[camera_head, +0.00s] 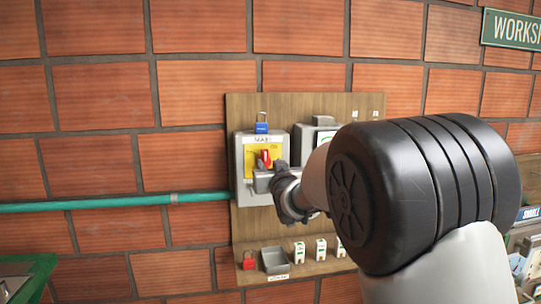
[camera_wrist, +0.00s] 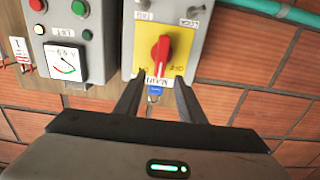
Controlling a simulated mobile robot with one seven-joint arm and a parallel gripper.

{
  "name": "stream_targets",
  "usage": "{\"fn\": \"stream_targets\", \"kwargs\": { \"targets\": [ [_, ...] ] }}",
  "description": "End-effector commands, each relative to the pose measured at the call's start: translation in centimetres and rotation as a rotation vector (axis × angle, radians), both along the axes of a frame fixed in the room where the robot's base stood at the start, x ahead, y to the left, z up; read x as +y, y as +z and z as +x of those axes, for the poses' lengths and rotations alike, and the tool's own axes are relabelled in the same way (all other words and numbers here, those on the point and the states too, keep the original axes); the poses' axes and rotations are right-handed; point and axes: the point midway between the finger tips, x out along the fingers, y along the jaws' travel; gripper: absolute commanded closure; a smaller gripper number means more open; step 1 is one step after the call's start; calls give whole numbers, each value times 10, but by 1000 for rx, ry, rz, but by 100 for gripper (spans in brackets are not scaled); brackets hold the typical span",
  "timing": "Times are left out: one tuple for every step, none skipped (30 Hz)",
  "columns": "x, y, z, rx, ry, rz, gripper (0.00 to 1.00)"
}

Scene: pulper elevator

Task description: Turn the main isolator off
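The main isolator (camera_head: 246,160) is a grey box on a wooden board, with a yellow plate (camera_head: 252,162) and a red rotary handle (camera_head: 265,158). A blue padlock (camera_head: 262,127) sits at its top, by the label. In the wrist view the isolator appears upside down, and its red handle (camera_wrist: 160,52) stands nearly upright on the yellow plate (camera_wrist: 180,50). My gripper (camera_wrist: 159,80) is open, its two fingers apart and pointing at the plate. The handle shows beyond and between the fingertips. Contact cannot be told. In the head view my arm hides part of the box.
A panel with a meter (camera_wrist: 66,62) and several coloured buttons (camera_wrist: 80,8) stands beside the isolator. Below are a small grey tray (camera_head: 275,262), a red padlock (camera_head: 249,262) and several white tags (camera_head: 320,249). A green pipe (camera_head: 120,201) runs along the brick wall.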

Motion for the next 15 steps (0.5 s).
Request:
{"fn": "stream_targets", "kwargs": {
  "targets": [
    [3, 1, 12, 0, 0, -2, 64],
    [5, 1, 17, 1, 0, -2, 64],
    [7, 1, 25, 0, 0, -3, 64],
    [9, 2, 30, 0, 1, -2, 64],
    [10, 1, 36, 0, 1, -2, 64],
    [12, 1, 42, 1, 1, -1, 64],
    [13, 1, 46, 2, 1, -2, 64],
    [15, 1, 50, 1, 1, -1, 64],
    [16, 1, 54, 1, 1, -1, 64],
    [17, 1, 57, 0, 1, -1, 64],
    [17, 1, 60, 0, 1, -1, 64],
    [18, 0, 62, 1, 1, -1, 64],
    [19, 0, 64, 1, 1, -1, 64],
    [19, 0, 65, 1, 0, -1, 64],
    [19, 0, 66, 1, 0, 0, 64]
  ]
}}
